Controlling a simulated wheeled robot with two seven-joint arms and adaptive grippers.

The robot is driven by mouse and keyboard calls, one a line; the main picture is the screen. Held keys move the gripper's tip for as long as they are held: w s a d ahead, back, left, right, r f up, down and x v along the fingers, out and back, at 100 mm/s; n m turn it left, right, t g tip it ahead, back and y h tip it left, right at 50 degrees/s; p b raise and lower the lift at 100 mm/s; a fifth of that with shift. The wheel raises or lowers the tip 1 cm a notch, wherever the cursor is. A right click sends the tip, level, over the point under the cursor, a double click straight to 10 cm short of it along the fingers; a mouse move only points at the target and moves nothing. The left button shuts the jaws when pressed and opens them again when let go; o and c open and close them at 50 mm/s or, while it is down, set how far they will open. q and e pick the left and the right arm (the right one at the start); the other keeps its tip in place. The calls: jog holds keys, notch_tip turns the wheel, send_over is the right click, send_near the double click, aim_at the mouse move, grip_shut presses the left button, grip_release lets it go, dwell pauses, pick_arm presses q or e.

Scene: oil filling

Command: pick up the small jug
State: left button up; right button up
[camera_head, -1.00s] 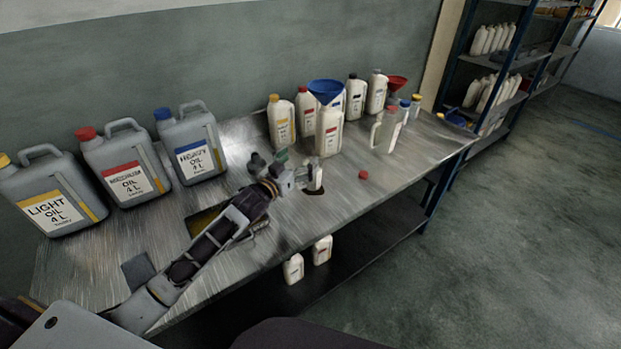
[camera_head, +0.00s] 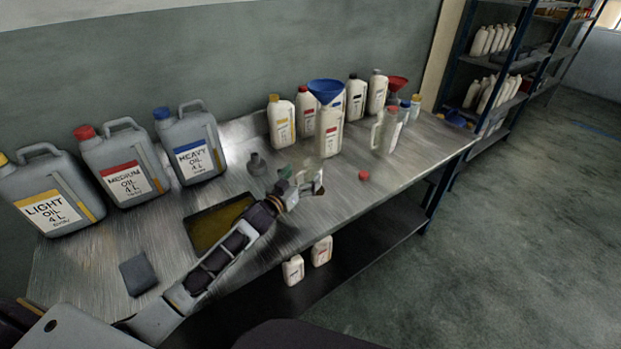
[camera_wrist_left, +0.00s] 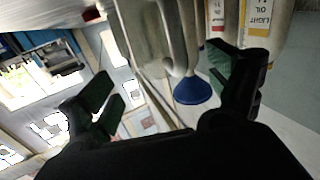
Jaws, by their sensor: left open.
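A pale, see-through jug with a handle (camera_wrist_left: 178,45) fills the upper middle of the left wrist view, which is upside down. It lies between the two fingers in the picture, and its top and bottom are cut off or hard to make out. My left gripper (camera_head: 304,182) is open over the middle of the table, with its green finger pads apart. In the head view the gripper hides much of the spot around the small jug, so I cannot tell whether a finger touches it. My right gripper is not in view.
Several white bottles (camera_head: 282,124) stand behind, one carrying a blue funnel (camera_head: 326,90). A clear jug (camera_head: 387,132) stands to the right. A red cap (camera_head: 364,175), a dark grey vessel (camera_head: 257,164) and a tray (camera_head: 196,234) flank the gripper. Large grey oil cans (camera_head: 190,145) stand left.

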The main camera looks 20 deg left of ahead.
aim_at(307, 171)
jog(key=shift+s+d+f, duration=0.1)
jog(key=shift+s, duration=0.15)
pick_arm(q)
jog(key=shift+w, duration=0.1)
jog(key=shift+w+d+r, duration=0.1)
jog(key=shift+w, duration=0.1)
jog(key=shift+x, duration=2.6)
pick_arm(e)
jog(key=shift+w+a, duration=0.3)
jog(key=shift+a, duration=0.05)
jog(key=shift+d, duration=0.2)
pick_arm(q)
jog(key=c, duration=1.1)
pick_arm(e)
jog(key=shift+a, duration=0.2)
